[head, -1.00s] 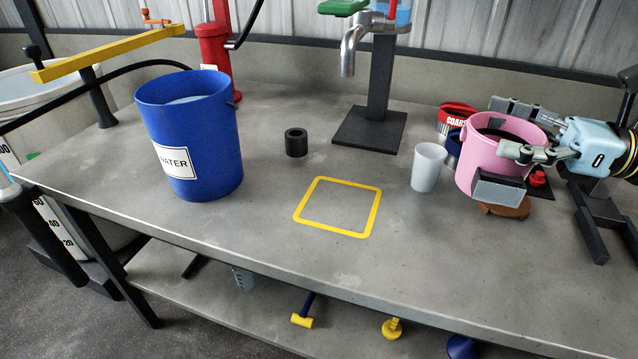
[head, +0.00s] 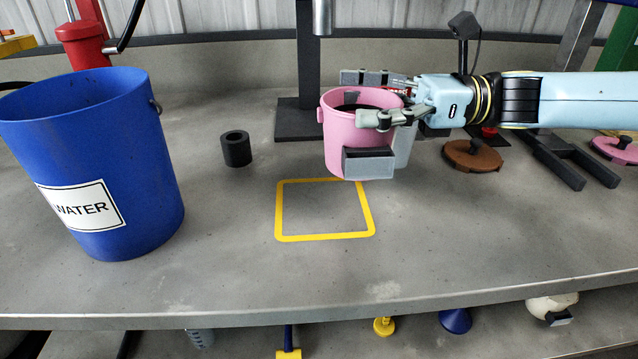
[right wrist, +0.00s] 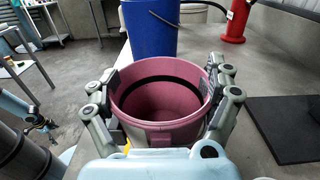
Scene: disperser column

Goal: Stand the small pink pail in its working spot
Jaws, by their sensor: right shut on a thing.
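The small pink pail (head: 345,135) is upright in the head view, held by my right gripper (head: 375,100), whose fingers close on either side of it. It appears raised above the bench, behind and to the right of the yellow square outline (head: 325,237) marked on the bench top. The right wrist view shows the pail (right wrist: 160,105) between the fingers of my right gripper (right wrist: 160,90), with a dark band inside its wall. The pail looks empty of solid things, though its bottom is dim.
A large blue bucket labelled WATER (head: 90,150) stands left of the square. A black ring-shaped block (head: 236,148) sits behind the square. A grey cup (head: 405,145) is partly hidden behind the pail. A brown lid (head: 472,155) lies to the right. The bench inside and before the square is clear.

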